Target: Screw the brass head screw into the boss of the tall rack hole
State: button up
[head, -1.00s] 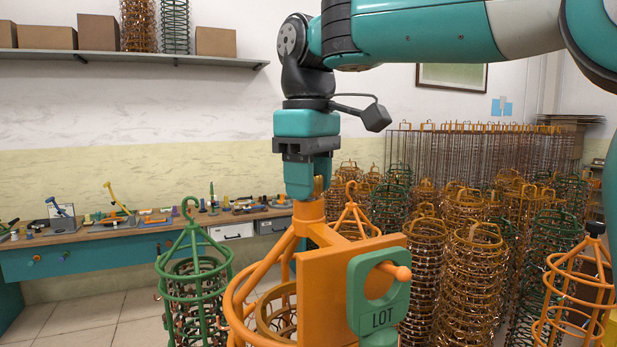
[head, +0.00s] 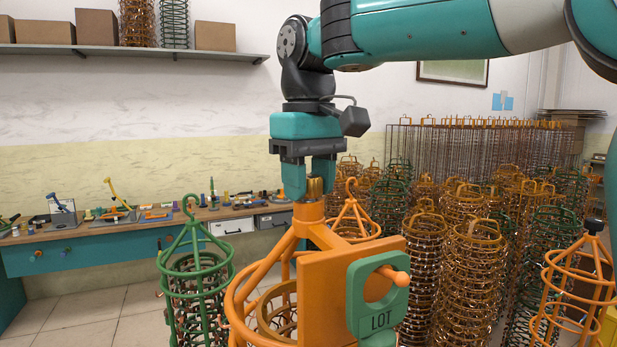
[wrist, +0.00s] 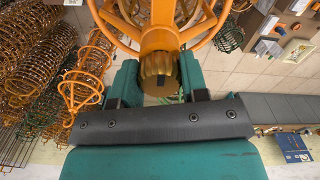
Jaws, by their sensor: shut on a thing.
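My gripper (head: 306,182) points straight down above the tall orange rack (head: 325,290). It is shut on the brass head screw (head: 316,189), whose ribbed head shows between the two teal fingers. In the wrist view the brass head (wrist: 157,72) sits between the fingers, against the end of the orange boss (wrist: 160,30). In the head view the boss (head: 308,213) is at the top of the rack, where its slanted legs meet, directly under the screw. The screw's shank and the hole are hidden, so how deep it sits cannot be told.
A green tag marked LOT (head: 378,300) hangs on a peg on the rack's orange plate. A green hook-topped rack (head: 193,270) stands to the left. A workbench (head: 120,240) with tools runs behind it. Many wire racks crowd the right. Air above the bench is free.

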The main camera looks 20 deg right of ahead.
jog(key=o, duration=0.8)
jog(key=shift+c, duration=0.2)
jog(key=shift+r+n+p, duration=0.1)
jog(key=shift+n+p, duration=1.05)
jog(key=shift+n, duration=2.05)
jog(key=shift+n, duration=0.4)
jog(key=shift+n, duration=0.7)
jog(key=shift+p, duration=0.35)
jog(key=shift+n, duration=0.9)
